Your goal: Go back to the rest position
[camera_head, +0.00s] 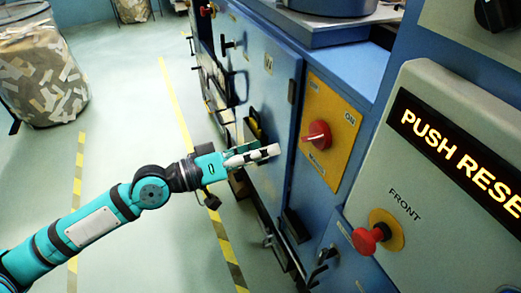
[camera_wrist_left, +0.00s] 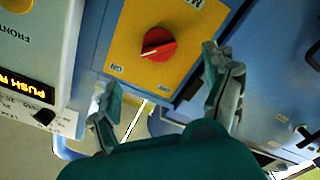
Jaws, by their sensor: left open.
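My left gripper (camera_head: 270,152) reaches in from the left in the head view, in front of the blue machine cabinet (camera_head: 262,85). Its two fingers are spread in the left wrist view (camera_wrist_left: 160,72), with nothing between them. A red rotary switch (camera_head: 316,135) on a yellow plate (camera_head: 335,105) lies just right of the fingertips in the head view. In the wrist view the red switch (camera_wrist_left: 158,43) appears beyond the fingers, and no contact shows. My right gripper is not in view.
A grey control panel with a lit display (camera_head: 455,150) and a red push button (camera_head: 368,240) stands at the right. A mesh bin of cardboard scraps (camera_head: 40,75) stands at the far left. The floor (camera_head: 125,110) between is clear, with yellow-and-black stripes.

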